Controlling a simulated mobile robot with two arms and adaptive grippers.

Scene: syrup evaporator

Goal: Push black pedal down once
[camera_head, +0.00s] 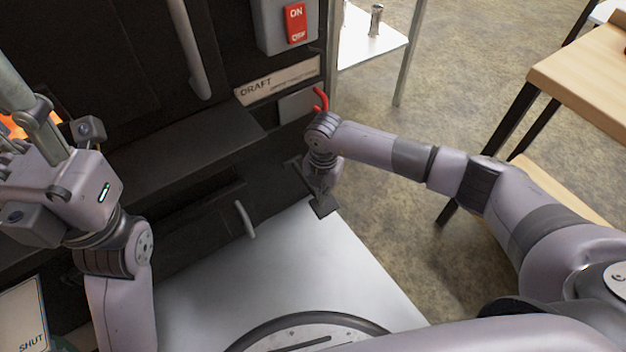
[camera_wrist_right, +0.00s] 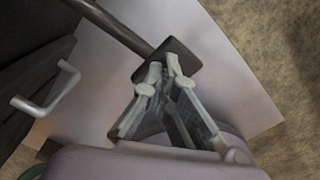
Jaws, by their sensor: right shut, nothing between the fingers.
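The black pedal (camera_head: 325,207) is a small dark flat plate on a bar that comes out from the dark evaporator front, over the pale metal plate (camera_head: 290,260). In the right wrist view the pedal (camera_wrist_right: 181,60) lies right at my fingertips. My right gripper (camera_head: 321,187) points down over the pedal; its fingertips (camera_wrist_right: 163,68) are together and empty. They overlap the pedal's near edge in that view, but I cannot tell whether they touch it. My left gripper (camera_head: 38,115) is raised at the left, in front of the evaporator; its finger opening is unclear.
A red ON/OFF switch (camera_head: 296,24) and a DRAFT label (camera_head: 277,80) are on the evaporator above. A red curved handle (camera_head: 320,100) stands just behind my right wrist. A light metal handle (camera_head: 245,219) sticks out left of the pedal. A wooden table (camera_head: 585,75) stands at right.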

